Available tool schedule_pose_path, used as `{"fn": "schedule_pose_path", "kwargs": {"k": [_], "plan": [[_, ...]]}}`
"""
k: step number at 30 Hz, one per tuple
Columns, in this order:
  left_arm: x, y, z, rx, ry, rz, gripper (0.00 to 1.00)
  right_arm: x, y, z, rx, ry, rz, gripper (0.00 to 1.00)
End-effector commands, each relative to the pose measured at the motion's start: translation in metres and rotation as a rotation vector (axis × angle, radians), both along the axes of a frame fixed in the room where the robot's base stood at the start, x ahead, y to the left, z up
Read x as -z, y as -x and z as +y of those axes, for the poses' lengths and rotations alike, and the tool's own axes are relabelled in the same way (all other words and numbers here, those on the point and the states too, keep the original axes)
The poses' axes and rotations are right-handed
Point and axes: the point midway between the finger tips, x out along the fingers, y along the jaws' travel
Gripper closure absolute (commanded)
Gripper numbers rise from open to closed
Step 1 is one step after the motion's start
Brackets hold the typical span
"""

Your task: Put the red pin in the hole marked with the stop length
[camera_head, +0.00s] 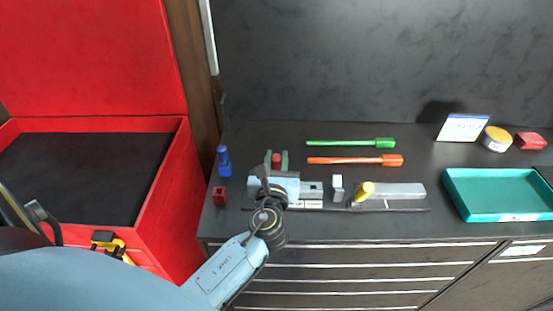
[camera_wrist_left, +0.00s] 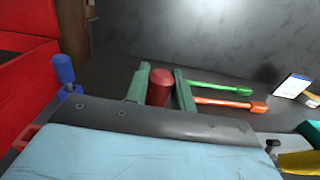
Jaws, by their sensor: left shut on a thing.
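My left gripper (camera_head: 276,161) is above the workbench, its two green fingers on either side of the red pin (camera_head: 277,160). It is shut on the pin. In the left wrist view the pin (camera_wrist_left: 159,87) is a short red cylinder standing up between the fingers (camera_wrist_left: 158,90). A grey fixture with white labels (camera_head: 312,203) is just right of my left wrist, partly hidden by it. The hole and the label markings cannot be made out. A small white card (camera_head: 463,127) stands at the back right, its text unreadable. My right gripper is not in view.
A grey bar (camera_head: 400,190) with a yellow knob (camera_head: 363,191) and a small grey block (camera_head: 337,184) lie to the right. Green (camera_head: 350,142) and orange (camera_head: 355,160) tools lie behind. A blue piece (camera_head: 224,161) is at left; a teal tray (camera_head: 497,192) at right.

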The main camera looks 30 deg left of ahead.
Motion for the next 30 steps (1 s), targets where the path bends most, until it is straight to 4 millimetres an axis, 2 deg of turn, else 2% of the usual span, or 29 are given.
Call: {"fn": "schedule_pose_path", "kwargs": {"k": [30], "plan": [[-0.0008,-0.0001,0.0000,0.000,-0.001,0.000,0.98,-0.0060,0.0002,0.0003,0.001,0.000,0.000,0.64]]}}
